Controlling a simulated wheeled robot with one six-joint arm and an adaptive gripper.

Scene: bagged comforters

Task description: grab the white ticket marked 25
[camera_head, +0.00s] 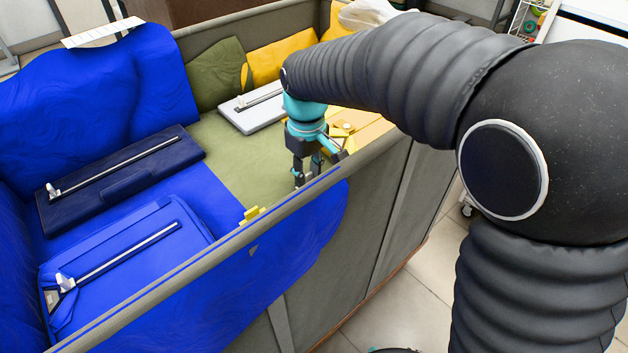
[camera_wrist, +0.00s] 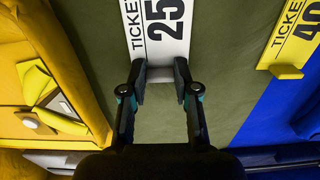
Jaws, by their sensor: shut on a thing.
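The white ticket marked 25 (camera_wrist: 158,32) shows at the top of the wrist view, with the word TICKET along its left side and its far end cut off. My gripper (camera_wrist: 160,78) is shut on the ticket's near end, with one dark finger on each side of it. Olive green cloth lies beneath. In the head view my gripper (camera_head: 308,176) points down inside the grey-walled bin, close to its near wall. I cannot make out the white ticket between the fingers there.
A yellow ticket (camera_wrist: 295,42) marked with a number starting in 4 lies to the right, by blue cloth. Dark blue (camera_head: 125,172) and blue (camera_head: 120,260) cases lie left in the bin, and a white case (camera_head: 252,110) lies behind my gripper. The bin's near wall (camera_head: 225,258) runs close by.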

